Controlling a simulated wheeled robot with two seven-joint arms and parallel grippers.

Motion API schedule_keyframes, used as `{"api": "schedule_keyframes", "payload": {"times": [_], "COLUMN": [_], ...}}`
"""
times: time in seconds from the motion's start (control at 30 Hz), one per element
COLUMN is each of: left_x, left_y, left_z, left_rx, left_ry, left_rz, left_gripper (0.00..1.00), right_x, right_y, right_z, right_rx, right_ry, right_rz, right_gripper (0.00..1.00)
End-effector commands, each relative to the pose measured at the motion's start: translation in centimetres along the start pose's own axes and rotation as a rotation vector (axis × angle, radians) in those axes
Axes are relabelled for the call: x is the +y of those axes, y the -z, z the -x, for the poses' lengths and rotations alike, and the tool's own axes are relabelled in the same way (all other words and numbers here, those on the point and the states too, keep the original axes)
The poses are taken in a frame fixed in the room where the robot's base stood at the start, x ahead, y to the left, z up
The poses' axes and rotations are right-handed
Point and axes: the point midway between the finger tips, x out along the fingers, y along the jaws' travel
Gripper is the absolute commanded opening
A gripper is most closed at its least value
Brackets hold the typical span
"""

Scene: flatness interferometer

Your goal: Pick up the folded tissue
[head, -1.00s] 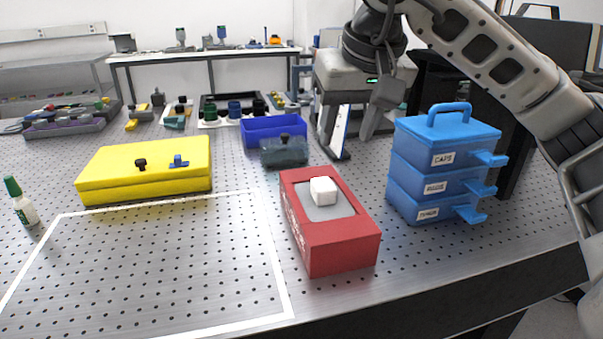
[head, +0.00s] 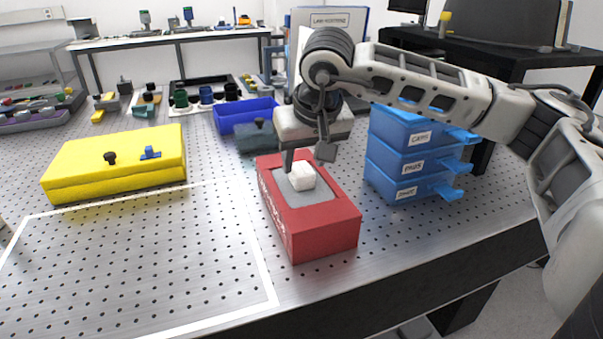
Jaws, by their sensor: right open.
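The folded tissue (head: 302,176) is a small white block on the grey top of a red box (head: 312,228), at the middle of the head view. My right gripper (head: 306,160) is just behind and above the tissue, pointing down. Its fingers are open, one at the tissue's left and one at its right rear. I cannot tell whether either finger touches the tissue. My left gripper is not in view.
A blue drawer stack (head: 411,160) stands right of the red box, partly behind my right arm. A yellow case (head: 118,172) lies to the left. A blue bin (head: 240,117) and a dark block (head: 256,137) are behind. The white-outlined area (head: 130,262) at front left is clear.

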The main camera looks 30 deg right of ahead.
Motion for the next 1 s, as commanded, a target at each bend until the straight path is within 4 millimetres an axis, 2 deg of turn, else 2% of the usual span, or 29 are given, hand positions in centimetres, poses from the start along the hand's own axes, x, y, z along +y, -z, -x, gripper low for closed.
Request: {"api": "schedule_keyframes", "payload": {"times": [0.2,0.47,0.5,0.6,0.63,1.0], "left_x": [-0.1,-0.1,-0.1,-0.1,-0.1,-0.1], "left_y": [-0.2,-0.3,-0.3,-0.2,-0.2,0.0], "left_z": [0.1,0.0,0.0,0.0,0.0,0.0], "left_rx": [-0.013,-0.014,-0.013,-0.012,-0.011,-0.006], "left_ry": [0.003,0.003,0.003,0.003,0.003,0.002], "left_rz": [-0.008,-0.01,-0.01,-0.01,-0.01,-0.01], "left_gripper": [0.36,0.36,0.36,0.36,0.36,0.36], "right_x": [-0.1,-0.1,-0.1,-0.1,-0.1,-0.1], "right_y": [0.1,0.1,0.1,0.1,0.1,0.2], "right_z": [-2.9,-3.3,-3.3,-3.3,-3.3,-3.0], "right_rx": [-0.003,0.0,0.0,0.0,0.0,0.001], "right_ry": [-0.001,0.001,0.001,0.001,0.001,0.001], "right_rz": [0.0,0.0,0.0,0.0,0.0,-0.001], "right_gripper": [0.45,0.45,0.43,0.15,0.13,0.13]}}
